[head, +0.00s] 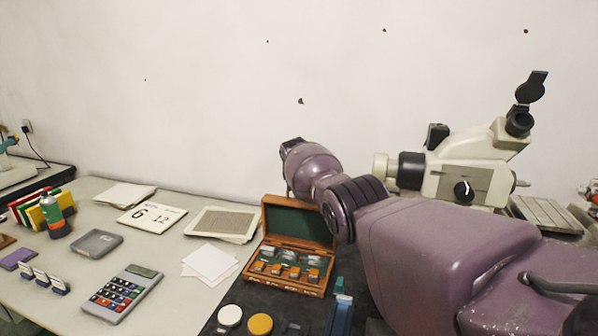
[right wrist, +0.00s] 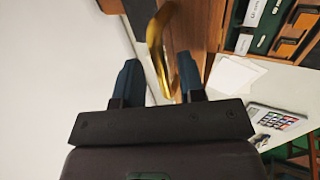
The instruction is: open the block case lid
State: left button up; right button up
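The wooden block case (head: 288,278) sits on the dark mat, with its lid (head: 297,222) standing raised and its green lining showing. Several metal and orange blocks lie inside. My right arm reaches in from the right, beside and behind the lid; its fingertips are hidden in the head view. In the right wrist view my right gripper (right wrist: 158,63) has its two dark fingers apart. A curved brass piece (right wrist: 154,40) shows between and beyond the fingers, in front of the wooden case (right wrist: 199,35). I cannot tell whether they touch.
A microscope (head: 465,180) stands at the back right. Left of the case lie a framed sheet (head: 222,223), white papers (head: 210,262) and a calculator (head: 122,293). White and yellow discs (head: 260,324) lie in front. The wall is close behind.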

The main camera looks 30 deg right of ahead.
jog(key=shift+p+v, duration=0.85)
jog(key=shift+v, duration=0.95)
jog(key=v, duration=0.6)
jog(key=shift+a, duration=0.1)
